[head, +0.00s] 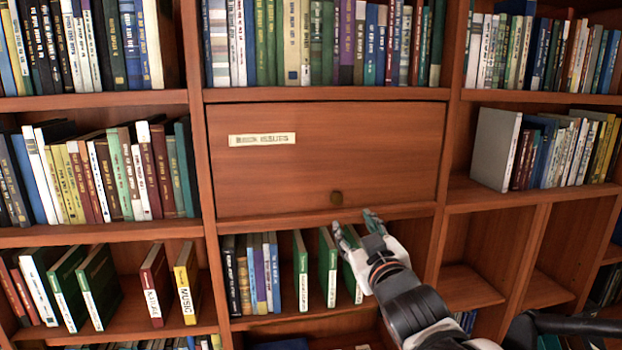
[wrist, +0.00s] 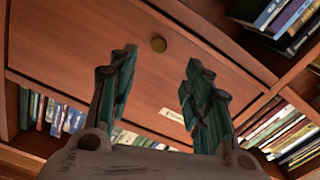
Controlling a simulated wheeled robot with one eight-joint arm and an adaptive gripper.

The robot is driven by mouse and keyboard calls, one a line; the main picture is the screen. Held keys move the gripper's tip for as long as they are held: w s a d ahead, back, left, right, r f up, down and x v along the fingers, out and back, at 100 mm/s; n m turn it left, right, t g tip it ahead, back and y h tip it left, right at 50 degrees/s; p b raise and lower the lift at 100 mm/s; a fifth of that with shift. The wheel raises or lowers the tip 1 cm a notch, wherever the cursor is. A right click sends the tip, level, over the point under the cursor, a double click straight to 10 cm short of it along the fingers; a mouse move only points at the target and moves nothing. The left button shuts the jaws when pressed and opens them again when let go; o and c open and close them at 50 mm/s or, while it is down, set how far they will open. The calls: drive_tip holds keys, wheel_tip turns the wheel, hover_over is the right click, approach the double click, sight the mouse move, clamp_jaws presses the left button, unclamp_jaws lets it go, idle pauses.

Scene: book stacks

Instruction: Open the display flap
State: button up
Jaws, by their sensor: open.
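The display flap (head: 290,170) is a closed wooden panel in the middle of the shelves, with a pale label (head: 262,139) reading "ISSUES" in part.
Rows of books stand above the flap (head: 320,45) and below it (head: 250,275). Books fill the shelves at left (head: 110,175) and upper right (head: 560,150). Wooden shelf edges frame the flap.

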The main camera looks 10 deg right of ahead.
sight(337, 200)
drive_tip(key=w, duration=0.4)
drive_tip(key=w+p, duration=0.1)
drive_tip(key=w, duration=0.9)
drive_tip(key=shift+r, duration=0.25)
clamp_jaws()
